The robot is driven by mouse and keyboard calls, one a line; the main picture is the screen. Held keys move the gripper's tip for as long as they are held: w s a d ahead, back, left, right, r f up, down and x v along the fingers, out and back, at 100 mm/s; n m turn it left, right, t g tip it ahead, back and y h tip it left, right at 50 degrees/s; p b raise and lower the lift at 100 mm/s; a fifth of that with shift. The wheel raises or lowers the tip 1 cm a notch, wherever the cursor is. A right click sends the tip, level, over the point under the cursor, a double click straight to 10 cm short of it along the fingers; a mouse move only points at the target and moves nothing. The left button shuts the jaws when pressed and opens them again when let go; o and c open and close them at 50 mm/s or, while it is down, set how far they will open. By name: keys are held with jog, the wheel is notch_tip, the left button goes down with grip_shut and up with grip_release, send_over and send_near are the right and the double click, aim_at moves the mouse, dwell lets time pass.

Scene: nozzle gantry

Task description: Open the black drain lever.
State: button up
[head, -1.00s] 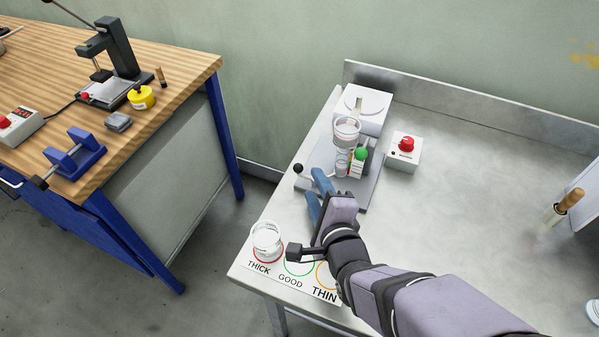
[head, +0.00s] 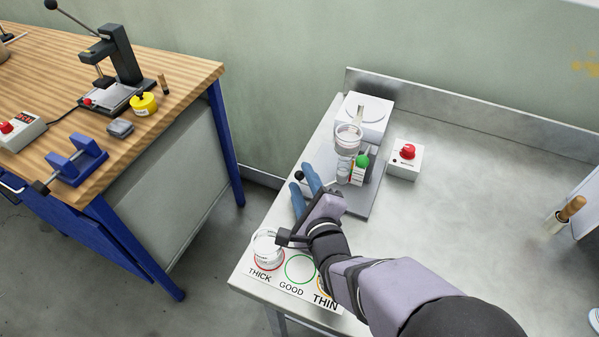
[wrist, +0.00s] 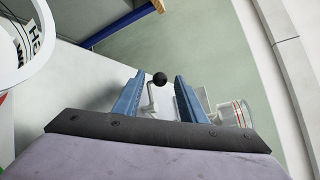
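The black ball knob of the drain lever (wrist: 160,79) shows in the wrist view on a thin bent metal rod. My gripper's two blue fingers (head: 302,177) are apart, and in the wrist view the knob appears between their tips. I cannot tell whether either finger touches it. A clear cup on a stand (head: 347,140) is just right of my gripper, above a grey base plate (head: 362,203).
A clear beaker (head: 266,243) stands on the THICK circle, near my wrist. The GOOD circle (head: 299,268) is empty. A white box with a red button (head: 405,160) is to the right.

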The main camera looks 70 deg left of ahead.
jog(key=shift+x, duration=1.4)
jog(key=c, duration=0.9)
jog(key=shift+r, duration=0.1)
